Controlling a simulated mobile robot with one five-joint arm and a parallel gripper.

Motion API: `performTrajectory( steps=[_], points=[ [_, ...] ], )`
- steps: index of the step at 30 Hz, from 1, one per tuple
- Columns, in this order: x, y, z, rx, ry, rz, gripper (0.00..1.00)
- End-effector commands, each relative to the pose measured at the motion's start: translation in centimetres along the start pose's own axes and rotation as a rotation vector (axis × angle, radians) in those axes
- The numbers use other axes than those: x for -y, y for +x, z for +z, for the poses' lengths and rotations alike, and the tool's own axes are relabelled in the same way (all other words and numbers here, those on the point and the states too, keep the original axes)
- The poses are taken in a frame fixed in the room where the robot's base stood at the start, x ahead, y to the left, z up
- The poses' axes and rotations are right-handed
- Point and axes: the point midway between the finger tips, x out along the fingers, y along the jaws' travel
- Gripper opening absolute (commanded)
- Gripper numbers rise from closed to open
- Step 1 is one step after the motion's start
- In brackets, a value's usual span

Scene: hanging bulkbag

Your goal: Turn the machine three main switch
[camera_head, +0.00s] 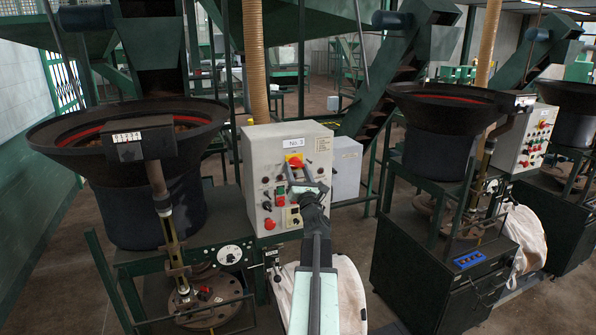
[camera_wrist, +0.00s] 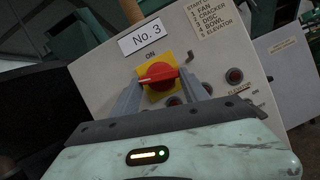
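The main switch is a red rotary knob on a yellow plate (camera_head: 294,160), high on the light grey control box labelled No. 3 (camera_head: 257,150). In the wrist view the red knob (camera_wrist: 158,74) lies roughly crosswise, with "ON" printed above its plate. My gripper (camera_head: 303,174) is in front of the box, just below the knob in the head view. In the wrist view my gripper (camera_wrist: 161,82) is open, its two grey fingers apart with the knob showing between them. The fingertips look close to the plate; I cannot tell whether they touch the knob.
Several other buttons and knobs, including a red button (camera_head: 269,224), sit on the same panel. A large dark bowl (camera_head: 128,122) stands left of the box. A second machine with its own panel (camera_head: 524,140) stands to the right. A bulk bag (camera_head: 350,285) is below my arm.

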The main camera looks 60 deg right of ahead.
Motion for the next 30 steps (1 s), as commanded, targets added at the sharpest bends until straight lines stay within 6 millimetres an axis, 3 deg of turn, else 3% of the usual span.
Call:
performTrajectory(
  steps=[1,2,3,11,19,20,21,22,30],
  points=[
    [0.00,-0.01,0.00,0.000,0.000,0.000,0.22],
    [0.01,-0.01,0.00,0.000,0.000,0.000,0.13],
    [0.01,-0.01,0.00,0.000,0.000,0.000,0.12],
    [0.50,0.06,0.01,0.000,-0.229,0.093,0.12],
    [0.42,-0.03,0.05,0.000,-0.248,0.101,0.12],
    [0.43,-0.03,0.05,0.000,-0.248,0.101,0.58],
    [0.44,-0.03,0.05,0.000,-0.248,0.101,0.69],
    [0.44,-0.03,0.06,0.000,-0.248,0.101,0.75],
    [0.55,-0.04,0.10,0.000,-0.246,0.099,0.75]
  ],
)
